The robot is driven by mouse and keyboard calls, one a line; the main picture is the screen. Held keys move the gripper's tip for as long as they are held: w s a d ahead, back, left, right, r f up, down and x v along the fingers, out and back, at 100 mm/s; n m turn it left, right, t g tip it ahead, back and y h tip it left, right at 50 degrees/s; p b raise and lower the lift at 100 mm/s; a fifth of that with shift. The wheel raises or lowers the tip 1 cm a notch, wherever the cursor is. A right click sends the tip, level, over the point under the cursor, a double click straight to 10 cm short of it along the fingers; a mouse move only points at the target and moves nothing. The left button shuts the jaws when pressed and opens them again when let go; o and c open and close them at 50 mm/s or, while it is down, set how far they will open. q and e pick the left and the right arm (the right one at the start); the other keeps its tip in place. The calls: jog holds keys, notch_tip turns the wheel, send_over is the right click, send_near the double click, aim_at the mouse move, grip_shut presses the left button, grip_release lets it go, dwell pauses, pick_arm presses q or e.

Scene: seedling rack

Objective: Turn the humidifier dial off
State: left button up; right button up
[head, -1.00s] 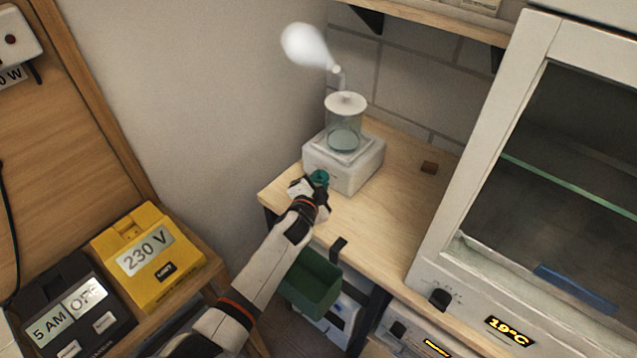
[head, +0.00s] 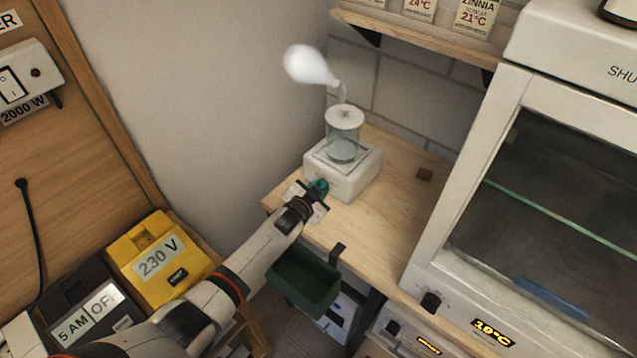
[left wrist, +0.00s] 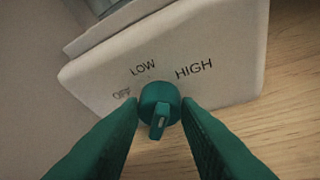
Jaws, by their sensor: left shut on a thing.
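The white humidifier (head: 340,180) stands on the wooden counter, with a clear tank on top and a white plume (head: 308,65) at its nozzle. Its teal dial (left wrist: 160,103) is on the front face, with OFF, LOW and HIGH printed around it. The dial's raised ridge with a pale mark points down in the left wrist view; which setting this means I cannot tell. My left gripper (head: 317,191) is at the dial in the head view. In the left wrist view its green fingers (left wrist: 161,106) are shut on the dial from both sides. My right gripper is out of view.
A green bin (head: 305,282) hangs below the counter's front edge. A glass-fronted cabinet (head: 560,190) stands at right. A yellow 230 V box (head: 160,255) is at left. The counter's middle is clear.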

pick_arm(q)
jog(key=shift+w+a+r+n+g+h+p, duration=0.15)
jog(key=shift+n+g+h+p, duration=0.3)
jog(key=shift+n, duration=0.25)
jog(key=o, duration=1)
jog(key=shift+c, duration=0.2)
jog(key=shift+s, duration=0.2)
jog(key=shift+s, duration=0.2)
jog(key=v, duration=1.1)
jog(key=shift+a+p, duration=0.2)
jog(key=shift+p, duration=0.2)
jog(key=shift+r, duration=0.1)
